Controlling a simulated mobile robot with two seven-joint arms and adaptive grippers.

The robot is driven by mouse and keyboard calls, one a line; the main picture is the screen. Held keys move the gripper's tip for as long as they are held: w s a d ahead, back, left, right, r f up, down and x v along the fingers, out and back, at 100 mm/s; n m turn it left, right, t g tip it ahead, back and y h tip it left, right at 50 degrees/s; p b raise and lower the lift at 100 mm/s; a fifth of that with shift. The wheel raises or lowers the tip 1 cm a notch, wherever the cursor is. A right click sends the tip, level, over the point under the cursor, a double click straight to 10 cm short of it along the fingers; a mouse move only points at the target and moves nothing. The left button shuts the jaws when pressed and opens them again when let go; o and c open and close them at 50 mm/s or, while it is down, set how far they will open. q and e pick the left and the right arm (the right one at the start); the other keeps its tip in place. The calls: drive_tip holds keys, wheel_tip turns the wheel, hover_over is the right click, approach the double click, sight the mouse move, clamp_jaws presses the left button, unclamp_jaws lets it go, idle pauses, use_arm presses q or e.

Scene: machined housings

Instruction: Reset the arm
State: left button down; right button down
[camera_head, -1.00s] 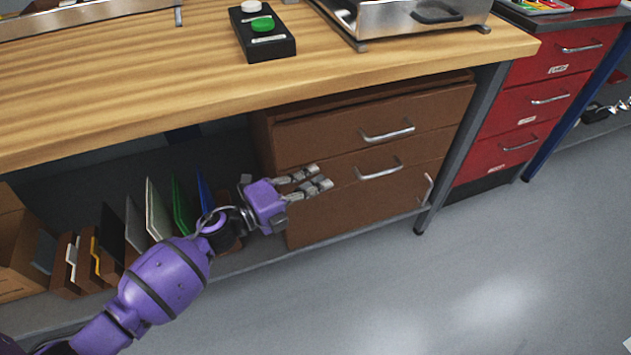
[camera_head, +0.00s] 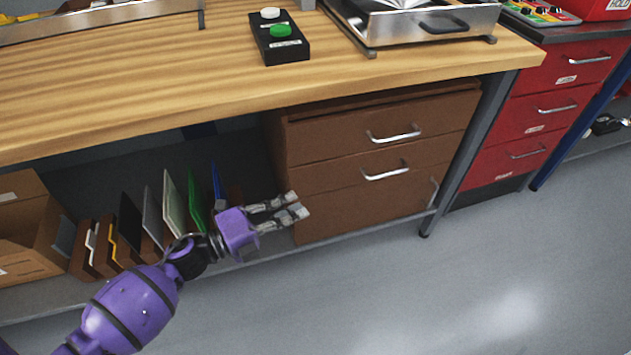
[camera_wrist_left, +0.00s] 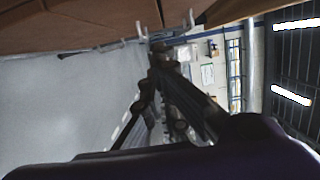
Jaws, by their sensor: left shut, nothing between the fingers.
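My left arm comes in from the lower left in the head view. Its left gripper (camera_head: 298,204) is shut and empty, in front of the lower left part of the brown drawer cabinet (camera_head: 340,150) under the bench. The fingers point right, toward the cabinet front, and I cannot tell how far apart they are from it. In the left wrist view the fingers (camera_wrist_left: 155,75) run upward and come close together at the tips, with nothing between them. The right gripper is not in view.
The wooden bench top (camera_head: 150,85) is above the gripper. A black button box (camera_head: 280,48) and a metal tray (camera_head: 415,30) are on it. Upright folders (camera_head: 170,205) and a cardboard box (camera_head: 25,240) stand on the lower shelf. Red drawers (camera_head: 545,100) are at right. The floor (camera_head: 440,300) is clear.

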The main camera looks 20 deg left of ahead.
use_arm(q)
drive_tip(key=shift+a, duration=0.1)
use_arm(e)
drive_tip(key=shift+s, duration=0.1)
